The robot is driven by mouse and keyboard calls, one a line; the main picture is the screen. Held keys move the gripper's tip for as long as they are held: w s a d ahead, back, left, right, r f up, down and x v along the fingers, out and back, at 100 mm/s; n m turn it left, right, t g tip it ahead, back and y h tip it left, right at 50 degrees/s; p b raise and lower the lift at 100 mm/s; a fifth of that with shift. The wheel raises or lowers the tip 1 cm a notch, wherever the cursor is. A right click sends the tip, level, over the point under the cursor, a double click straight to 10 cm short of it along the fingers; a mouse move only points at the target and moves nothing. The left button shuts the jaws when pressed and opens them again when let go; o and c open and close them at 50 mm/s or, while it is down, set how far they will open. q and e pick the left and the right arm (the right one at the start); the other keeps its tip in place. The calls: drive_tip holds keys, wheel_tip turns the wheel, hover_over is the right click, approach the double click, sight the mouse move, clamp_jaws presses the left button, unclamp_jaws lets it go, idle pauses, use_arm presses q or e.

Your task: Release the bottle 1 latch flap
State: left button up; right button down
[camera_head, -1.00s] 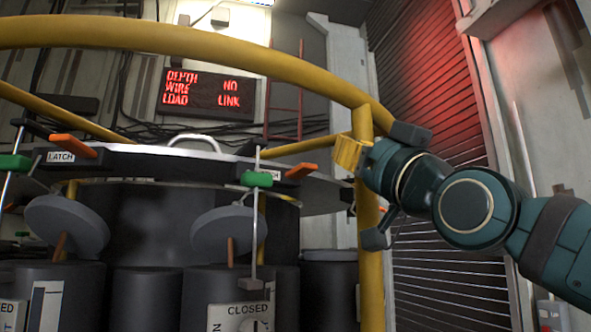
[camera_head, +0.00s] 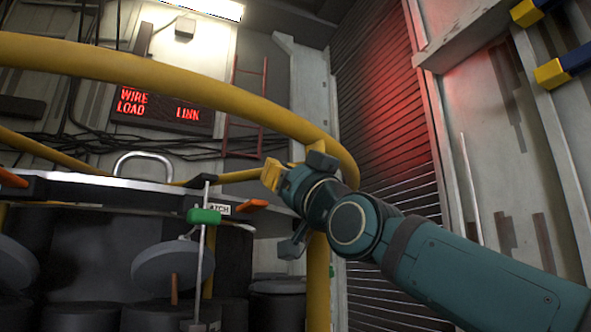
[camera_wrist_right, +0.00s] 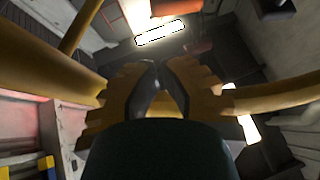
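An orange latch flap (camera_head: 245,205) sits at the right of the rack's top plate, beside a partly hidden LATCH label (camera_head: 219,209). A second orange flap (camera_head: 12,179) shows at the left edge. I cannot tell which belongs to bottle 1. My right gripper (camera_head: 271,174), with yellow fingertips, is above and slightly right of the nearer flap in the picture, apart from it, by the yellow rail. In the right wrist view its fingertips (camera_wrist_right: 158,66) meet with nothing visible between them. My left gripper is not in view.
A yellow guard rail (camera_head: 215,92) curves across the front, with a yellow post (camera_head: 318,285) at right. A green clamp (camera_head: 204,216) on a thin rod stands before the plate. Grey round lids (camera_head: 172,266) and dark cylinders are below. A metal handle (camera_head: 143,158) rises behind the plate.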

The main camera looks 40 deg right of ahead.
sight(252, 207)
drive_tip(key=w+f, duration=0.1)
drive_tip(key=f, duration=0.1)
drive_tip(key=shift+w+f, duration=0.35)
idle(0.4)
